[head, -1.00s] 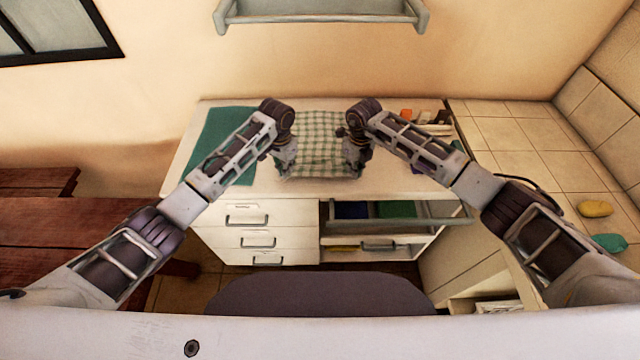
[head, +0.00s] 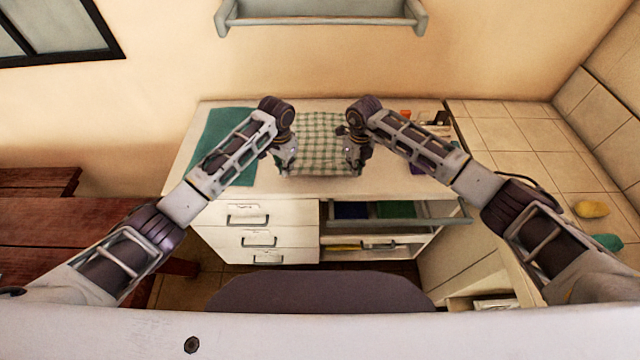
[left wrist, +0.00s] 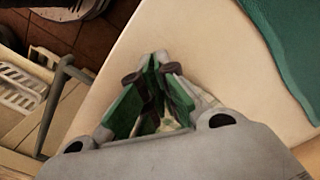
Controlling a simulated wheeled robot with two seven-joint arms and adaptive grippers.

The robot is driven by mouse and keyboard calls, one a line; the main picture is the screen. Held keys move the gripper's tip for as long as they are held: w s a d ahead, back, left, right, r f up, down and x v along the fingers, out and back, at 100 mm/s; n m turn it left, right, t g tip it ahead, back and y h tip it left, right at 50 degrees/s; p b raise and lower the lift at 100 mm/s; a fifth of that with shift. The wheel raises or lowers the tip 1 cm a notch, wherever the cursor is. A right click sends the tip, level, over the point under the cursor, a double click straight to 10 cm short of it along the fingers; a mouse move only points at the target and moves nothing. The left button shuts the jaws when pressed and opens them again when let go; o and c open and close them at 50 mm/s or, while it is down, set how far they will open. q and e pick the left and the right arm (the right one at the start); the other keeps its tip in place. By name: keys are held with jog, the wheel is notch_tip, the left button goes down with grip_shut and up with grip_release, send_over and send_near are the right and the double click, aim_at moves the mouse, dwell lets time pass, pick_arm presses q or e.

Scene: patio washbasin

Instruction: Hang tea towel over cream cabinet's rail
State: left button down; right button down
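The tea towel (head: 320,140), in green and white checks, stretches between my two grippers over the white top of the cream cabinet (head: 255,190) in the head view. My left gripper (head: 287,160) is at its left front corner; in the left wrist view the fingers (left wrist: 153,68) are close together with green cloth between them. My right gripper (head: 353,160) is at the right front corner and appears shut on the cloth, its fingertips partly hidden. The grey rail (head: 400,221) runs along the cabinet's front right, nearer than the towel; it also shows in the left wrist view (left wrist: 52,108).
A teal cloth (head: 212,135) lies on the top at the left. Small items, one orange (head: 405,114), stand at the back right, partly behind my right arm. Drawers (head: 250,219) are at the front left. A dark rounded seat (head: 320,291) stands in front. A shelf (head: 322,18) hangs above.

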pick_arm(q)
jog(key=shift+a, duration=0.2)
pick_arm(e)
jog(key=shift+d, duration=0.2)
